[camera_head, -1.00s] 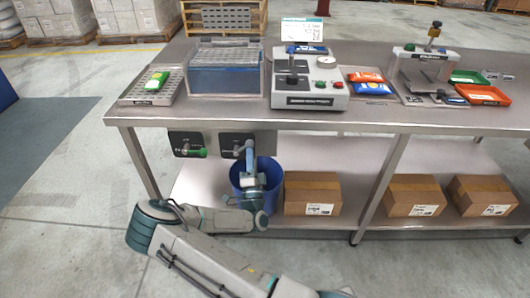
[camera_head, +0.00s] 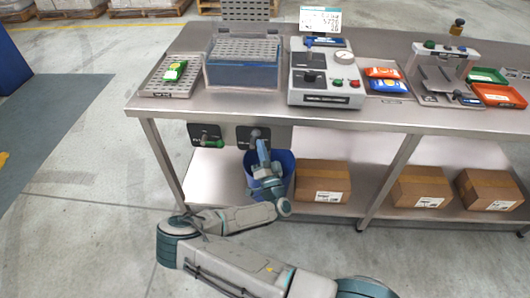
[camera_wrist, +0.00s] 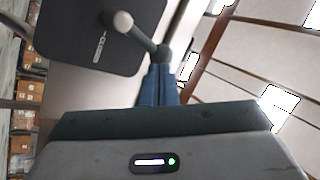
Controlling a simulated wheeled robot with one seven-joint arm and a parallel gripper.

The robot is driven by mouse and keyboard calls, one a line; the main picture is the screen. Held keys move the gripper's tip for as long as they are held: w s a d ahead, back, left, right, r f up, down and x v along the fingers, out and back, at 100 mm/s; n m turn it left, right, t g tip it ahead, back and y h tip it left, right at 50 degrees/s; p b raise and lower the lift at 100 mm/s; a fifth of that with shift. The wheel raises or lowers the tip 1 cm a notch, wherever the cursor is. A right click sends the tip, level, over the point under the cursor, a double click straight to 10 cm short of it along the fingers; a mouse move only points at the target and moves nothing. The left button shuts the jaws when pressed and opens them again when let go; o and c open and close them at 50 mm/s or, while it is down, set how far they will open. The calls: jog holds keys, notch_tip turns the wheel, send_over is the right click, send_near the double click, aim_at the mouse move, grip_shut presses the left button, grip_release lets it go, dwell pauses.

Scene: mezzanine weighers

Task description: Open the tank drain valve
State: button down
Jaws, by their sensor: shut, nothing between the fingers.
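Two dark valve plates hang under the table's front edge at the left. The left one carries a green-handled valve (camera_head: 211,142). The right one carries a grey-handled valve (camera_head: 254,133); its label is too small to read. My gripper (camera_head: 262,146) points up at this grey handle from below, its fingers shut with nothing between them. In the wrist view the lever (camera_wrist: 140,34) runs slantwise from a pale knob over the dark plate to a dark end at my blue fingertips (camera_wrist: 160,68). I cannot tell whether they touch. The blue-walled tank (camera_head: 240,76) stands on the table above.
A blue bucket (camera_head: 286,160) stands on the lower shelf just behind my gripper. Cardboard boxes (camera_head: 322,183) sit to its right. The table leg (camera_head: 163,165) is left of the valves. A control box (camera_head: 325,92) stands on the tabletop. The floor at left is clear.

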jog(key=b+v, duration=0.1)
jog(key=v, duration=1.2)
jog(key=shift+d+r, duration=0.15)
jog(key=shift+r, duration=0.1)
jog(key=shift+r, duration=0.1)
